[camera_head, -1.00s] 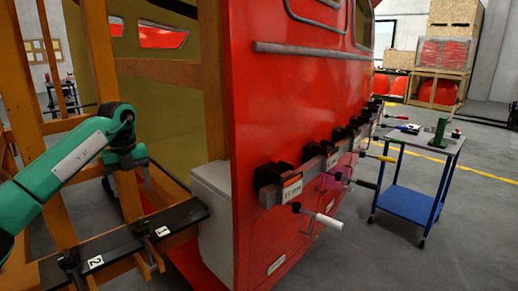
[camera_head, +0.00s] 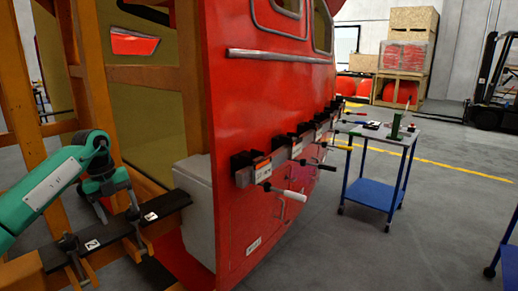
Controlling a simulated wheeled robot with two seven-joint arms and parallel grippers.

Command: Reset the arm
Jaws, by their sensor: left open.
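My left arm (camera_head: 50,190), teal, comes in from the left, with its wrist bent downward. My left gripper (camera_head: 114,205) is open beside the wooden frame, close to the black bar (camera_head: 158,209) marked 1 and 2. Its fingers are small and partly lost against the frame, and I see nothing held between them. I cannot tell whether it touches the bar. My right arm and gripper are not in view.
A red train nosecone (camera_head: 222,110) stands in the middle, with several clamps (camera_head: 243,167) and handles jutting from its side. A blue trolley (camera_head: 372,192) holds tools. A forklift (camera_head: 495,90) stands far right. Grey floor (camera_head: 420,235) is open at right.

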